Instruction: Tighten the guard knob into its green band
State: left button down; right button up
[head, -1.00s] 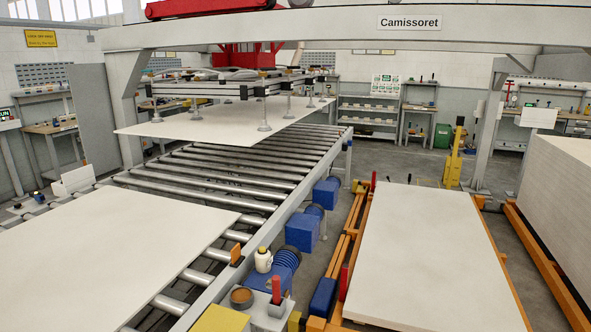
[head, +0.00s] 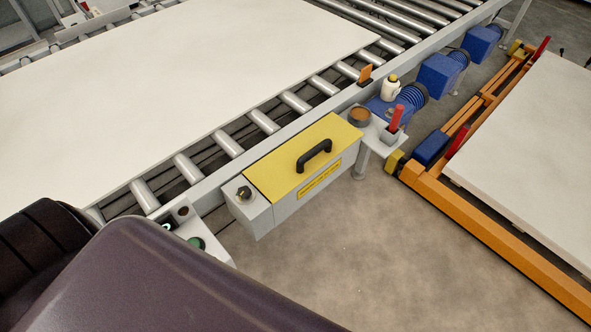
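A small black knob (head: 244,193) sits on top of the grey box at the left end of the yellow-topped guard cover (head: 290,172). The knob is too small here to make out a green band or how tight it is. The cover is shut, with a black handle (head: 314,155) on its top and a yellow label on its front. Neither of my grippers is in view. A large dark part of my own body fills the lower left and hides what lies behind it.
A grey panel with a green button (head: 196,244) lies left of the knob, partly hidden. A pale board (head: 180,90) rests on the rollers behind. A small shelf at right holds a brown cup (head: 359,117) and a red-handled tool (head: 396,118). The floor in front is clear.

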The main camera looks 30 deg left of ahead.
aim_at(245, 193)
jog(key=u, duration=1.3)
